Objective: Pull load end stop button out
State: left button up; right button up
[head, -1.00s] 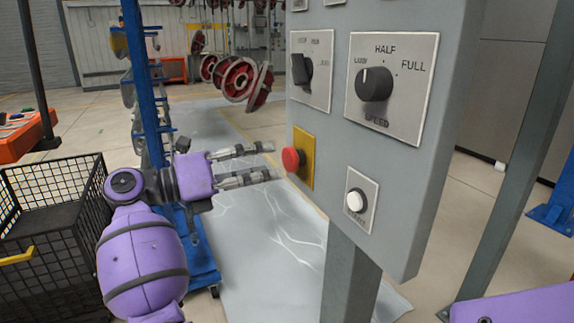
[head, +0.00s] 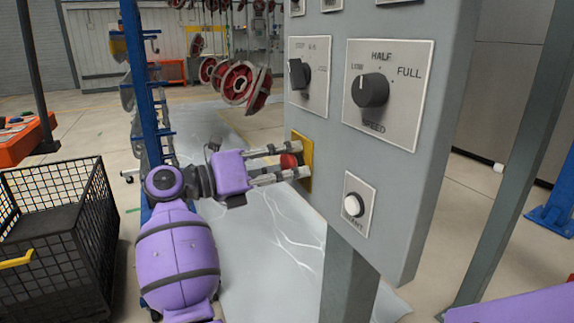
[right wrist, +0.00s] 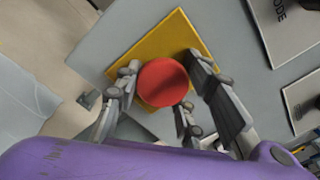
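The red load end stop button (head: 289,160) sits on a yellow plate (head: 307,150) at the left side of the grey panel's face. My right gripper (head: 302,160) is at the plate, with one finger above the button and the other below it. In the right wrist view the red button (right wrist: 163,83) lies between the spread fingers (right wrist: 162,70). The fingers stand beside the button; I cannot tell whether they touch it. The gripper looks open around it. My left gripper is not in view.
The grey control panel (head: 415,185) also carries a white start button (head: 352,205), a speed knob (head: 370,90) and a selector switch (head: 299,72). A black wire crate (head: 100,230) stands at the left. A blue post (head: 143,85) rises behind my arm.

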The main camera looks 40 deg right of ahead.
jog(key=shift+f, duration=0.1)
grip_shut()
jog(key=shift+w+a+f, duration=0.1)
jog(key=shift+w+a, duration=0.15)
jog(key=shift+a, duration=0.45)
jog(key=o, duration=0.8)
grip_release()
jog(key=shift+o, duration=0.2)
jog(key=v, duration=1.2)
